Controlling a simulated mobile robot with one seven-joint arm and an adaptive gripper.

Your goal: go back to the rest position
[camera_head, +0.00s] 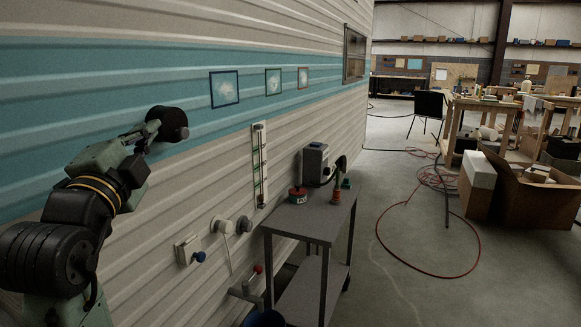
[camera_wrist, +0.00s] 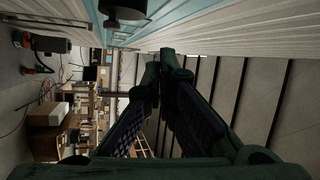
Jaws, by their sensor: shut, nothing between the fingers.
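My gripper (camera_wrist: 160,75) shows in the wrist view with its two dark green fingers meeting at the tips. It is shut and holds nothing. Beyond the fingers are the camper side and the workshop, seen turned sideways. In the head view my black and green arm is raised at the left, in front of the camper wall (camera_head: 200,60).
A grey cart (camera_head: 312,220) stands beside the wall, bearing a grey device (camera_head: 315,163) and a red round item (camera_head: 298,195). Wall fittings (camera_head: 187,250) stick out left of it. A red hose (camera_head: 437,276) lies on open floor; a cardboard box (camera_head: 535,200) is right.

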